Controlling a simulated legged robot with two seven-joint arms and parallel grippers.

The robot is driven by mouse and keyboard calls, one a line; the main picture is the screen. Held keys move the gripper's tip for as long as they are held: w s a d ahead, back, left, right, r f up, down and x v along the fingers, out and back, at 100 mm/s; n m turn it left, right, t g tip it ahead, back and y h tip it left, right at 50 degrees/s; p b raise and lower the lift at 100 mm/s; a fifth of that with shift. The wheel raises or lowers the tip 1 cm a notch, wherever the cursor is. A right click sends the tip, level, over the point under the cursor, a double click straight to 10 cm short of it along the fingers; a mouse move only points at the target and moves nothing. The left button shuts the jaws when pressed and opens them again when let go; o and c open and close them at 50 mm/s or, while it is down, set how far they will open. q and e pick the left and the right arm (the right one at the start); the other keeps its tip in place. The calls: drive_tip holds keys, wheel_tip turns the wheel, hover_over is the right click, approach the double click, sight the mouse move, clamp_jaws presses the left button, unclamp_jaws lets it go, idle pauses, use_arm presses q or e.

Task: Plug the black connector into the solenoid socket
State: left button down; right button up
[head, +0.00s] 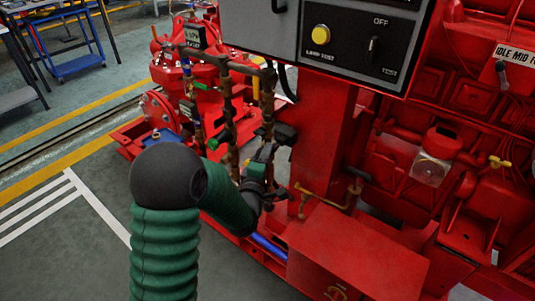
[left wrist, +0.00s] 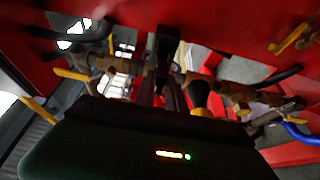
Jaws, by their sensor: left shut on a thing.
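My left arm, in a green sleeve, reaches in to the brass pipework in the head view. Its gripper (head: 266,153) is at the pipes below the control panel, and its fingertips are small and dark there. In the left wrist view the dark fingers (left wrist: 168,88) point away from me and are shut on a black piece (left wrist: 164,52), which looks like the black connector. A black block (head: 285,133) on the pipework, just right of the gripper, may be the solenoid; its socket cannot be made out. I cannot tell whether connector and socket touch. My right gripper is in neither view.
Brass pipes (head: 228,120) with valves stand close around the gripper. A yellow-handled valve (left wrist: 201,95) is just right of the fingers. The control panel (head: 365,40) overhangs on the right, and a red box (head: 355,250) stands below. Open floor (head: 60,250) lies left.

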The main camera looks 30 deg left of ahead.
use_arm(q)
drive_tip(key=shift+w+d+r, duration=0.1)
drive_tip(key=shift+w, duration=1.3)
idle(0.4)
drive_tip(key=c, duration=1.3)
unclamp_jaws()
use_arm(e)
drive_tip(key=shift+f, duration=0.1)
use_arm(q)
drive_tip(key=shift+f, duration=0.2)
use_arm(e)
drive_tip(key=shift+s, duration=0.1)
